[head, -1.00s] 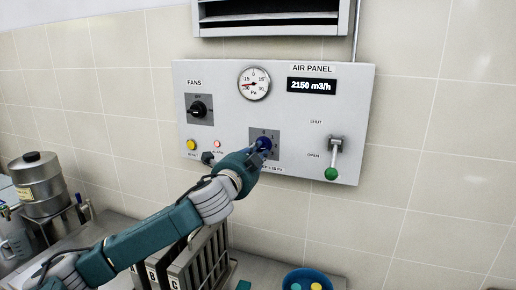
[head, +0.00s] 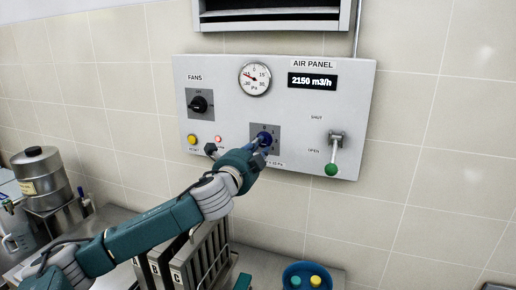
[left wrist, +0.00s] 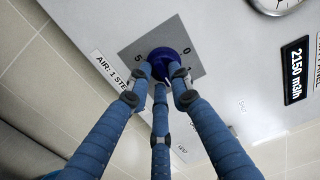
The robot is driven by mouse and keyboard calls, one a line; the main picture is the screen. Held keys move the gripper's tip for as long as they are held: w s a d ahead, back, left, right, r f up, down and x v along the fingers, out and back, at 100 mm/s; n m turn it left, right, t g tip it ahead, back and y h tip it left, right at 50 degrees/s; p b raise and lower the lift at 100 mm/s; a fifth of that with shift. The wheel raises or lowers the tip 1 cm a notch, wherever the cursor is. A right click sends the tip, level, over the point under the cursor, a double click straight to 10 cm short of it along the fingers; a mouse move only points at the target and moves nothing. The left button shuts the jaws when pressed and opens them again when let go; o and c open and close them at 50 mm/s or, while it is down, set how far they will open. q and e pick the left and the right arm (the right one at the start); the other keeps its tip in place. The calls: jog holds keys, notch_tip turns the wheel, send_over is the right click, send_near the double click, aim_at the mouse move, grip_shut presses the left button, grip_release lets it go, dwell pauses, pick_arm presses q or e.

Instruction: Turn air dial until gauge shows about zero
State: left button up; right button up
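The blue air dial (head: 266,138) sits on a dark grey plate low on the air panel. It also shows in the left wrist view (left wrist: 164,54), with numbers around it. My left gripper (head: 259,148) is at the dial, its three fingers closed in with the tips against it. The fingers partly hide the dial and the label below. The round gauge (head: 255,79) is above; its needle points up and left, near the -15 mark. My right gripper is not in view.
The panel (head: 300,120) also carries a fans switch (head: 200,104), a yellow button (head: 192,139), a red lamp (head: 218,139), a display reading 2150 m3/h (head: 312,81) and a green-knobbed lever (head: 332,168). Upright lettered plates (head: 185,265) stand below my arm.

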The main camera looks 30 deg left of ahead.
pick_arm(q)
jog(key=shift+o, duration=0.9)
jog(key=v, duration=1.2)
jog(key=shift+d, duration=0.15)
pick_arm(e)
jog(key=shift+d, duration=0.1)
